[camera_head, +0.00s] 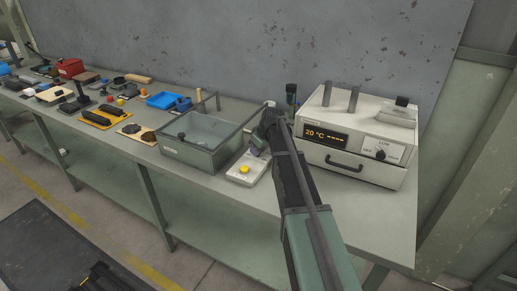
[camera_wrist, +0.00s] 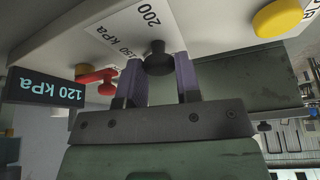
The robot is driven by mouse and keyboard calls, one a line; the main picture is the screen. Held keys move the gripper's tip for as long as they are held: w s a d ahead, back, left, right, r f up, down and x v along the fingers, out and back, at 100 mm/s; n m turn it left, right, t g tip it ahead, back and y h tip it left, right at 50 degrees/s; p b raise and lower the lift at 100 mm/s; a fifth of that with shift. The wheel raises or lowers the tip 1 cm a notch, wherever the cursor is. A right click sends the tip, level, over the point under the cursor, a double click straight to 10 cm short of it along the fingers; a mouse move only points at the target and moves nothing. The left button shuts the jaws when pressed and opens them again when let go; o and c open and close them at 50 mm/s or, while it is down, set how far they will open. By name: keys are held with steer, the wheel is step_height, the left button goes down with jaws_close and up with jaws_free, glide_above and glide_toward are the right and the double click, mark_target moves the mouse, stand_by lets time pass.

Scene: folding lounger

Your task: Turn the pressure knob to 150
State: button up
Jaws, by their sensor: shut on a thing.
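In the wrist view, a black pressure knob (camera_wrist: 157,57) sits on a pale panel, beside a white label (camera_wrist: 128,30) reading 200 and, partly covered, "50 kPa". My gripper (camera_wrist: 160,76) has its two fingers on either side of the knob and is shut on it. A dark display (camera_wrist: 46,90) at the left reads 120 kPa, upside down in this view. In the head view, my gripper (camera_head: 260,146) is over a small pale unit (camera_head: 238,176) with a yellow button (camera_head: 244,169); the knob is hidden there. The knob's pointer direction cannot be told.
In the wrist view, a red lever (camera_wrist: 97,77) is left of the knob and a yellow button (camera_wrist: 279,17) is at upper right. In the head view, a glass-topped tank (camera_head: 205,137) stands left of the gripper and a white heater box (camera_head: 350,140) stands right.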

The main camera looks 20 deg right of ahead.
steer(key=m+h, duration=0.2)
steer(key=m, duration=0.4)
steer(key=shift+a, duration=0.1)
stand_by(0.4)
steer(key=o, duration=0.9)
steer(key=p+v, duration=1)
steer(key=shift+s+a+r, duration=0.25)
steer(key=shift+s+r, duration=0.05)
steer(key=shift+r, duration=0.05)
